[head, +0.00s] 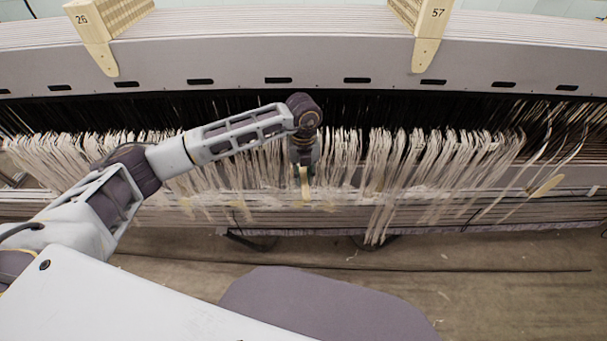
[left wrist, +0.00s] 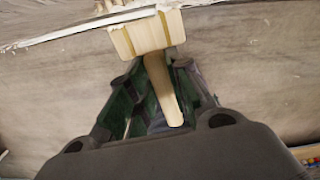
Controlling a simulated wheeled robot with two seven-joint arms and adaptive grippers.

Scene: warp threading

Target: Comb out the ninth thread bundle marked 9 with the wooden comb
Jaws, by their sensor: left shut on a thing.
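My left gripper (head: 304,172) is at the thread bundles in the middle of the loom, pointing down. It is shut on the handle of the wooden comb (left wrist: 150,40), whose wide head shows beyond the fingers in the left wrist view. In the head view only a small pale part of the comb (head: 305,185) shows below the gripper. White thread bundles (head: 430,160) hang in a long row across the loom, on both sides of the gripper. I cannot read a mark 9 on any bundle. The left gripper (left wrist: 155,105) also shows in the left wrist view. My right gripper is not in view.
The grey loom beam (head: 240,62) runs across the back, with wooden markers 26 (head: 95,40) and 57 (head: 427,40) on it. A pale wooden piece (head: 547,186) sits among the threads at the right. The floor (head: 500,280) in front is mostly clear.

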